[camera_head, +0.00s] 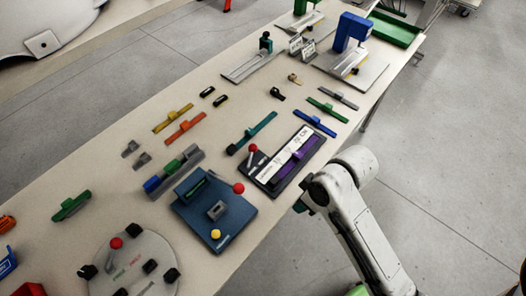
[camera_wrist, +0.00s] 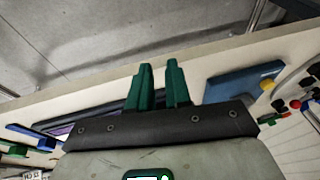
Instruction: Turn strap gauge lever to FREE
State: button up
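The strap gauge (camera_head: 313,140) is a black tray with a white scale and a purple strap lying along it. Its lever, with a red ball knob (camera_head: 253,148), stands at the tray's left end. The lettering by the lever is too small to read. My gripper (camera_head: 299,206) is beside the table's near edge, to the right of the gauge and apart from the lever, mostly hidden by my wrist. In the wrist view, my gripper (camera_wrist: 159,72) has its green fingers apart with nothing between them. Part of the gauge (camera_wrist: 100,112) shows behind and left of the fingers.
A blue fixture (camera_head: 232,214) with a red ball and a yellow knob stands left of the gauge. A round grey plate (camera_head: 150,255) with black knobs lies at the lower left. Coloured straps (camera_head: 314,124) lie beyond the gauge. Floor to the right is clear.

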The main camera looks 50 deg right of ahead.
jog(key=w+d+t+b, duration=0.1)
jog(key=w+d+r+n+t+y+b, duration=0.1)
jog(key=w+d+t, duration=0.1)
jog(key=w+d+r+n+t+y+b, duration=0.1)
jog(key=w+d+t, duration=0.1)
jog(key=shift+d, duration=0.1)
grip_shut()
jog(key=w+d+r+n+t+b, duration=0.1)
jog(key=d+r+t, duration=0.3)
jog(key=shift+w+d+r+n+y+b, duration=0.15)
jog(key=shift+d+r+n+y+b, duration=0.15)
jog(key=shift+r+n+b, duration=0.1)
